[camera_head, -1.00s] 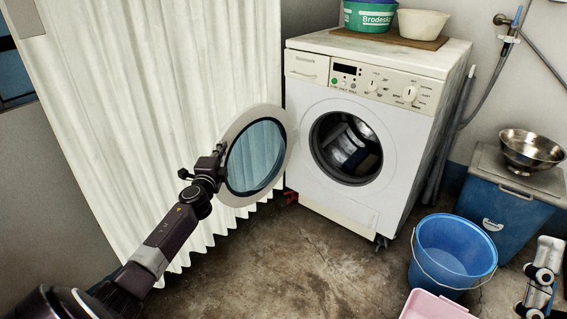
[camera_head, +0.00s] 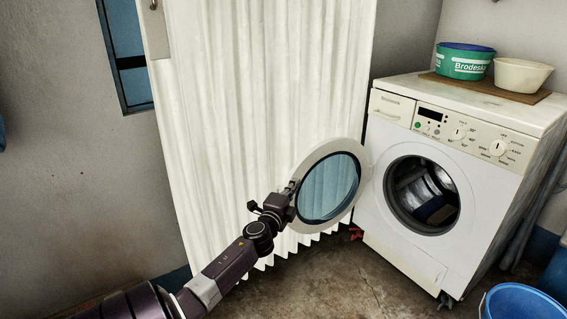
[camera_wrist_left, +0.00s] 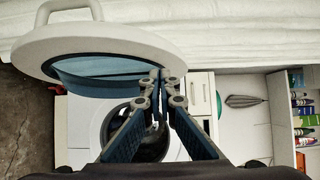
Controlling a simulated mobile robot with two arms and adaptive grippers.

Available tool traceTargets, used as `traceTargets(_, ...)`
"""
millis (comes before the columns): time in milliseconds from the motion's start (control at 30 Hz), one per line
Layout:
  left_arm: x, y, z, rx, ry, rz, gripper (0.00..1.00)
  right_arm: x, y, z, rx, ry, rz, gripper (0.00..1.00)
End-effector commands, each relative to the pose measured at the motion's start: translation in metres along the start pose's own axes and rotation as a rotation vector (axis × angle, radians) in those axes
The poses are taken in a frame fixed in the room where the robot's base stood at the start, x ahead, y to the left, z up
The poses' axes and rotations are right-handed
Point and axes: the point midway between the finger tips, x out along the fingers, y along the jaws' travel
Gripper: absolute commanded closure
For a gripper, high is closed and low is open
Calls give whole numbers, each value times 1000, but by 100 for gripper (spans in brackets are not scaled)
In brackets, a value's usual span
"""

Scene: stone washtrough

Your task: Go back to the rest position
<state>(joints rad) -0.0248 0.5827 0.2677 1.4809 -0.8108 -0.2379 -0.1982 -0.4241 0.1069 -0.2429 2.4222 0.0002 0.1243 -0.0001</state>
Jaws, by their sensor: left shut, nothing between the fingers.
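My left gripper (camera_head: 290,190) is at the near-left edge of the washing machine's open round door (camera_head: 300,228). In the left wrist view the shut fingers (camera_wrist_left: 161,75) overlap the rim of the door (camera_wrist_left: 150,45); I cannot tell whether they touch it. Nothing shows between the fingers. The white washing machine (camera_head: 395,215) has its drum opening uncovered, with dark and pale cloth visible inside. My right gripper is out of view.
A white pleated curtain (camera_head: 240,110) hangs close behind the door and gripper. A green tub (camera_head: 463,62) and a cream bowl (camera_head: 522,75) stand on the machine. A blue bucket (camera_head: 515,302) is at lower right. In the left wrist view, shelves with bottles (camera_wrist_left: 298,130) stand at right.

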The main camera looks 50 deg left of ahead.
Motion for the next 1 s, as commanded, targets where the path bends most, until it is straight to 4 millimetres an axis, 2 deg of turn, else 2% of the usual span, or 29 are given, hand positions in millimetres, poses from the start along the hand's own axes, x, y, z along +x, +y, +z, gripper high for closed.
traceTargets(100, -19, 0, 8, 0, -1, 3, 100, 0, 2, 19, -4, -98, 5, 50)
traceTargets(300, -39, 0, 17, -1, 0, 2, 100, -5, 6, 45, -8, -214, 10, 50)
traceTargets(433, -45, 0, 19, -1, -1, 0, 100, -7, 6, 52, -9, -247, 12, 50)
traceTargets(733, -48, 1, 15, -9, 7, 2, 100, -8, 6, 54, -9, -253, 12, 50)
traceTargets(767, -49, 2, 10, -19, 15, 3, 100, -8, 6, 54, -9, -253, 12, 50)
traceTargets(867, -61, 8, -23, -92, 71, 16, 100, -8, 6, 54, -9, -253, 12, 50)
traceTargets(967, -86, 14, -82, -233, 167, 42, 100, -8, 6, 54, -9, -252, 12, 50)
traceTargets(1000, -99, 14, -109, -301, 213, 56, 100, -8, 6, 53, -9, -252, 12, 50)
